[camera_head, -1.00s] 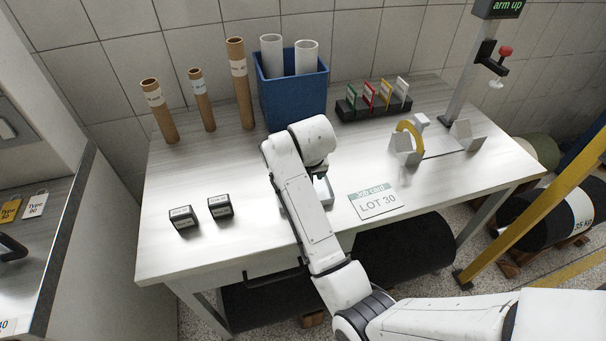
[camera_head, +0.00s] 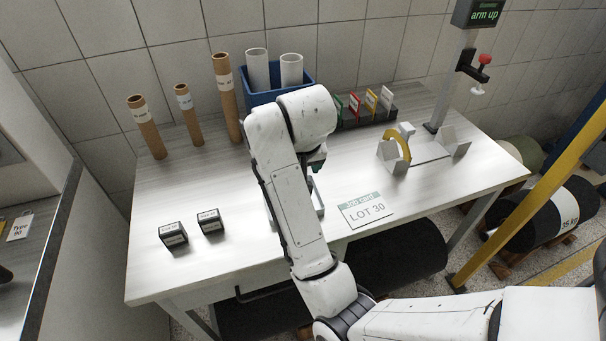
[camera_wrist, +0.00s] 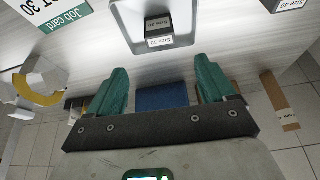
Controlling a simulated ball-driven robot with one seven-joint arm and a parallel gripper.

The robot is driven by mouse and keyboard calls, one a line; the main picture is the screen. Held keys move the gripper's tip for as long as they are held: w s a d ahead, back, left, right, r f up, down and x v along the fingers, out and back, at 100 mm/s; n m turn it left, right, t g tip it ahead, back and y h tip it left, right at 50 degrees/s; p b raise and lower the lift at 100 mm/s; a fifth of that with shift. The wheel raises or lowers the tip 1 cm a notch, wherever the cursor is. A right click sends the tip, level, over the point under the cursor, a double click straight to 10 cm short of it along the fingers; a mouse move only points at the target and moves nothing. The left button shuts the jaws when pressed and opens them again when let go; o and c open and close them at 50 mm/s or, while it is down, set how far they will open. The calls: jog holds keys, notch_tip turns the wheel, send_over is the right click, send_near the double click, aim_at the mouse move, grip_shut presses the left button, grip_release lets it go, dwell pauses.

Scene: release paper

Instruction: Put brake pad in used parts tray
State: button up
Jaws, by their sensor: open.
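No brake pad can be made out in either view, and nothing is labelled as a used parts tray. A small grey tray (camera_wrist: 129,30) lies on the table with a black block (camera_wrist: 158,31) marked "Size 30" inside it. In the head view the tray (camera_head: 319,196) is mostly hidden behind my arm. My gripper (camera_wrist: 164,85) is open and empty, its two green fingers apart, above the table near the tray. In the head view only a bit of green shows under my wrist. Two more black labelled blocks, one left (camera_head: 173,235) and one right (camera_head: 210,221), stand at the table's left front.
A blue bin (camera_head: 262,98) with white rolls stands behind my arm. Several cardboard tubes (camera_head: 227,97) stand at the back left. A job card (camera_head: 366,210) marked "LOT 30" lies at the front. A yellow ring (camera_head: 403,146) on a grey stand and colored cards (camera_head: 371,100) are to the right.

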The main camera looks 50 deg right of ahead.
jog(key=s+a+f+n+g+y, duration=0.1)
jog(key=s+a+f+n, duration=0.1)
jog(key=s+a+f, duration=0.2)
jog(key=s+a+f+n, duration=0.2)
jog(key=s+a+f, duration=0.2)
jog(key=s+f, duration=0.4)
jog(key=s+a+f+n+g+y, duration=0.1)
jog(key=s+a+f, duration=0.3)
jog(key=s, duration=0.7)
notch_tip(320, 180, down, 3)
jog(key=shift+a+r+n+g+y, duration=0.2)
jog(key=shift+a+n+g+y, duration=0.1)
jog(key=shift+n, duration=0.6)
jog(key=shift+c, duration=0.5)
